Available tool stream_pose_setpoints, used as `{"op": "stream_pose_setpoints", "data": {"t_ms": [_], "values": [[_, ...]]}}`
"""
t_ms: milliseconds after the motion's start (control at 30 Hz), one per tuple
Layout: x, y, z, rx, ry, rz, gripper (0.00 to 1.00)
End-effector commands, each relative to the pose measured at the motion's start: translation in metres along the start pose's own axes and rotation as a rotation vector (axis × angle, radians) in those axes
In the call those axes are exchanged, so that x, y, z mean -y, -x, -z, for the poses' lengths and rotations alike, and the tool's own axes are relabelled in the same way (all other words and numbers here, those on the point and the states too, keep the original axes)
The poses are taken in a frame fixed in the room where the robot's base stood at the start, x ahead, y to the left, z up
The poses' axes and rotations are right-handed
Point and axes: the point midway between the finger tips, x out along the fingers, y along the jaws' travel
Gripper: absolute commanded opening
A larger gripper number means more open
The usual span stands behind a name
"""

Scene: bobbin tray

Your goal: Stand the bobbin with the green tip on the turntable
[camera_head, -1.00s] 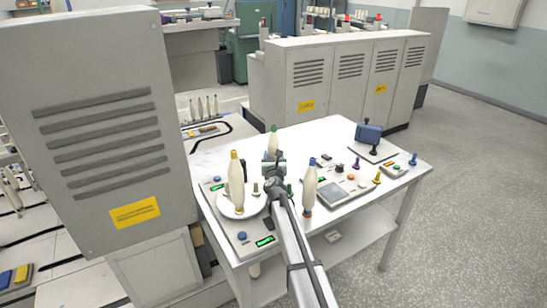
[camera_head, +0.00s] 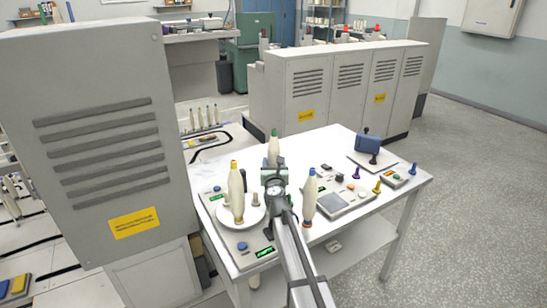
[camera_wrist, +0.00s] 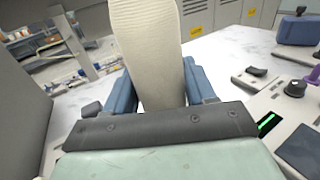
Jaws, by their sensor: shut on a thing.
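The bobbin with the green tip (camera_head: 274,147) stands upright behind my gripper (camera_head: 273,166) in the head view, its lower part hidden. In the wrist view its cream body (camera_wrist: 150,50) is between the two blue fingers of my gripper, which is shut on it. I cannot tell whether its base touches the table. The turntable, a white round plate (camera_head: 256,217), is at the left of the table. A bobbin with a yellow tip (camera_head: 236,195) stands upright on it, with a small grey peg (camera_head: 255,199) beside it.
A bobbin with a blue tip (camera_head: 309,200) stands right of my arm. A grey device with a screen (camera_head: 345,197), several coloured pegs and a blue block-shaped device (camera_head: 367,143) are farther right. A tall grey cabinet (camera_head: 95,130) borders the left side. The table's back middle is clear.

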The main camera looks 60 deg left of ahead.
Motion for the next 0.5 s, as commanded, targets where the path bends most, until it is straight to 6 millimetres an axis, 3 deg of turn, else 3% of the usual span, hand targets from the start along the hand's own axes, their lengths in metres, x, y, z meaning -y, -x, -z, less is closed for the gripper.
{"op": "stream_pose_setpoints", "data": {"t_ms": [33,200,500], "values": [[0.001,0.020,0.000,0.000,0.000,0.000,0.21],[0.001,0.057,0.000,0.000,0.000,0.000,0.21],[0.000,0.093,0.000,0.000,0.000,-0.001,0.21]]}}
